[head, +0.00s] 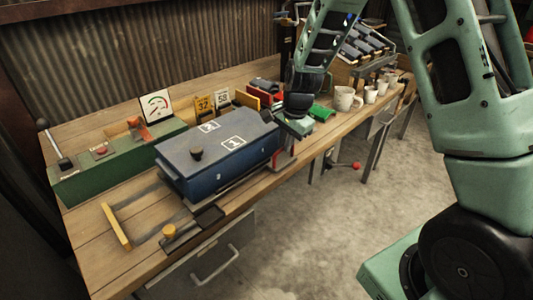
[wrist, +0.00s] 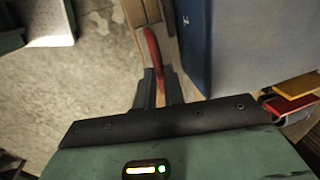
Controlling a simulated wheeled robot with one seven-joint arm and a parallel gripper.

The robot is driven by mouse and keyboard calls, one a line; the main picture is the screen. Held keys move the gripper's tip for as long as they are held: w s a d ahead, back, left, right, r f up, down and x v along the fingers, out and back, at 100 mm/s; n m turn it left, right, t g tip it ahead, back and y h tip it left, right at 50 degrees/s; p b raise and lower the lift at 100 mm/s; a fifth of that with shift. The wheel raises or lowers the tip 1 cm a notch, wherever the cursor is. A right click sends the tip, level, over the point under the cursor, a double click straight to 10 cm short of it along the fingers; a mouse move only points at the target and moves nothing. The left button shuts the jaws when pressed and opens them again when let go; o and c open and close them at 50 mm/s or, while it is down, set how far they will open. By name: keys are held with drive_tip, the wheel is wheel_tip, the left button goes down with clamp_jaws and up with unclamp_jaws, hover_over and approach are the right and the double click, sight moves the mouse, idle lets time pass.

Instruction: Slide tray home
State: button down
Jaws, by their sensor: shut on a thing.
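A long blue box (head: 215,175) with a grey lid, a black knob and white number plates lies on the wooden bench. It stands on a pale plate or rail that shows along its front edge. I cannot tell for sure which part is the tray. My gripper (head: 291,140) is at the box's right end, with its fingertips mostly hidden there. In the wrist view my gripper (wrist: 157,88) is shut on a thin red handle (wrist: 153,48), beside the blue side wall (wrist: 193,45). A red part (head: 282,160) shows below my gripper in the head view.
A green control box (head: 115,160) with a lever and red button stands behind left. A yellow bar (head: 116,227) and a black slide with yellow knob (head: 192,230) lie in front. White mugs (head: 345,99), a green piece (head: 321,113) and a rack (head: 366,45) stand at right.

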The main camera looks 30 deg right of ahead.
drive_tip(key=w+d, duration=0.2)
drive_tip(key=d, duration=0.5)
drive_tip(key=w+d+p, duration=0.1)
drive_tip(key=w+d, duration=0.1)
drive_tip(key=d, duration=0.5)
drive_tip(key=w+d+p, duration=0.1)
drive_tip(key=w+d, duration=0.1)
drive_tip(key=d, duration=0.4)
drive_tip(key=shift+w+d+r, duration=0.1)
drive_tip(key=shift+w+d, duration=0.2)
drive_tip(key=shift+d, duration=0.1)
drive_tip(key=c, duration=1.5)
unclamp_jaws()
drive_tip(key=shift+d, duration=0.1)
drive_tip(key=s+r, duration=0.1)
drive_tip(key=r, duration=0.4)
drive_tip(key=s+r, duration=0.1)
drive_tip(key=r, duration=0.5)
drive_tip(key=s+r, duration=0.1)
drive_tip(key=r, duration=0.5)
drive_tip(key=shift+s+d, duration=0.1)
drive_tip(key=shift+d, duration=0.3)
